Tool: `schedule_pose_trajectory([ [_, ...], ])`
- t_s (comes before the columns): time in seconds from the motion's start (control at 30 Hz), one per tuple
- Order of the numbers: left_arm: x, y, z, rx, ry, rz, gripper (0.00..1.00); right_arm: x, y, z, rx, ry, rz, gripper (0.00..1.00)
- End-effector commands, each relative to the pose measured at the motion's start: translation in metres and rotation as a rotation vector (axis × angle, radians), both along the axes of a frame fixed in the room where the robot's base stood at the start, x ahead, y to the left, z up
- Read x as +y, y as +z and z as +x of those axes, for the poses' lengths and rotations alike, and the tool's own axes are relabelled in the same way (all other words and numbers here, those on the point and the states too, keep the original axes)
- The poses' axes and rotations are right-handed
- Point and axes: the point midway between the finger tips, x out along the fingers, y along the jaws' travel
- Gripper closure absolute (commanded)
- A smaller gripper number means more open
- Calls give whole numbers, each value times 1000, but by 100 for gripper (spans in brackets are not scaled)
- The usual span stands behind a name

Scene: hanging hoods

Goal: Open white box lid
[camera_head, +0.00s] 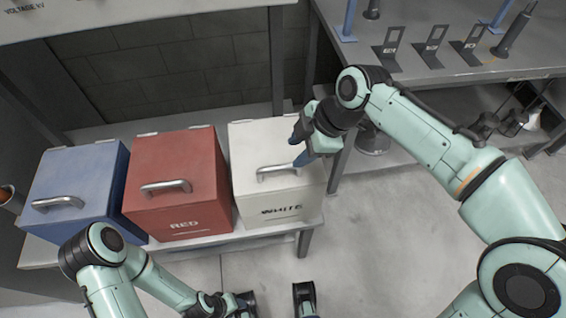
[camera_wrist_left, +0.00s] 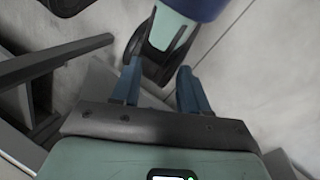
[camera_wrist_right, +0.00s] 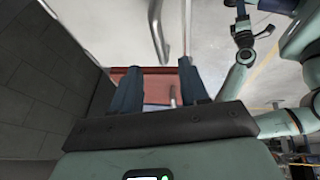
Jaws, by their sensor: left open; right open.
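The white box (camera_head: 264,207) sits at the right end of a low grey shelf, its lid (camera_head: 254,143) shut. A metal bar handle (camera_head: 277,171) is on the lid's front part. My right gripper (camera_head: 298,148) is open just above the lid, its fingertips close to the handle's right end. In the right wrist view, the handle (camera_wrist_right: 158,30) shows beyond the open, empty fingers (camera_wrist_right: 158,78); I cannot tell whether they touch it. My left gripper (camera_wrist_left: 158,88) is open and empty, low near the floor and away from the box.
A red box (camera_head: 175,165) and a blue box (camera_head: 75,185) with similar handles stand left of the white one, lids shut. A grey workbench (camera_head: 440,65) with metal brackets is at the upper right. A brick wall (camera_head: 180,65) is behind. Floor in front is open.

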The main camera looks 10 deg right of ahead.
Motion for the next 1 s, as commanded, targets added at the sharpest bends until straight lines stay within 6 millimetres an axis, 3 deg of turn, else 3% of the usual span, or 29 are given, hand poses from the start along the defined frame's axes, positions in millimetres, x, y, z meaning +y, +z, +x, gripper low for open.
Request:
schedule_pose_trajectory([
  [0.1,5,-10,10,-27,13,13,56,11,-28,5,5,2,-1,56],
  [0.33,11,-20,23,-62,27,30,56,25,-61,12,3,1,-1,56],
  [0.5,13,-23,28,-76,32,36,56,30,-72,14,0,-1,0,56],
  [0.8,14,-23,29,-78,33,37,56,31,-74,15,0,-2,0,56],
  [0.83,14,-23,29,-78,34,38,56,31,-74,15,0,-2,0,59],
  [0.97,14,-23,29,-77,33,36,56,31,-74,15,1,-2,0,100],
  [1.0,14,-23,29,-77,33,36,56,31,-74,15,0,-2,0,100],
])
